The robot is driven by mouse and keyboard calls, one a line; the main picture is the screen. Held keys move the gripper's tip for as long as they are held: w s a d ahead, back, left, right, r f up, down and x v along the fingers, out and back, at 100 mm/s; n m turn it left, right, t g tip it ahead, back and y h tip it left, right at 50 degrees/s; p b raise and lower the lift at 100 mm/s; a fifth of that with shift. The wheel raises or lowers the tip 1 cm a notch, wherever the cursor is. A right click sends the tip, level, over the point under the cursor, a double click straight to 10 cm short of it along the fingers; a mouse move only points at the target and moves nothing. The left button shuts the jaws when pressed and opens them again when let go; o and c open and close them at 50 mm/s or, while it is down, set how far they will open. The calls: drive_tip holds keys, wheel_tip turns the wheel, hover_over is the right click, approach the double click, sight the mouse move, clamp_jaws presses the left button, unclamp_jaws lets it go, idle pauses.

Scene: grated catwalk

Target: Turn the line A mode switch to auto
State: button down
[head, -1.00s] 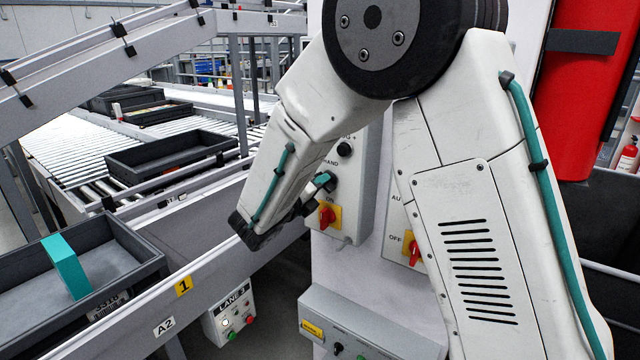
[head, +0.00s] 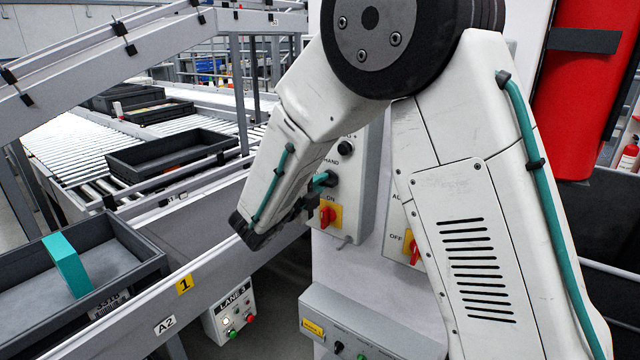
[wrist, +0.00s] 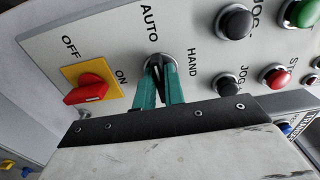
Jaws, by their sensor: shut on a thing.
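The mode switch (wrist: 157,69) is a black selector knob on a light grey panel, between the printed words AUTO and HAND in the wrist view. My gripper (wrist: 162,80) has its two teal fingers shut on this knob, one on each side. The fingers hide much of the knob, so I cannot tell exactly which word it points to. In the head view my gripper (head: 328,178) reaches the control box (head: 368,190) from the left, and my wrist hides part of the box. No line name on this box is readable.
A red rotary OFF/ON switch (wrist: 88,89) on a yellow plate sits close beside the knob. Black, green and red push buttons, including a black one (wrist: 228,86), line the other side. A second box with a red switch (head: 413,250) is partly behind my arm.

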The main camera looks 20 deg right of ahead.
drive_tip(key=shift+w+a+r, duration=0.1)
drive_tip(key=shift+r, duration=0.05)
drive_tip(key=c, duration=1.5)
unclamp_jaws()
drive_tip(key=v, duration=0.7)
drive_tip(key=shift+a, duration=0.25)
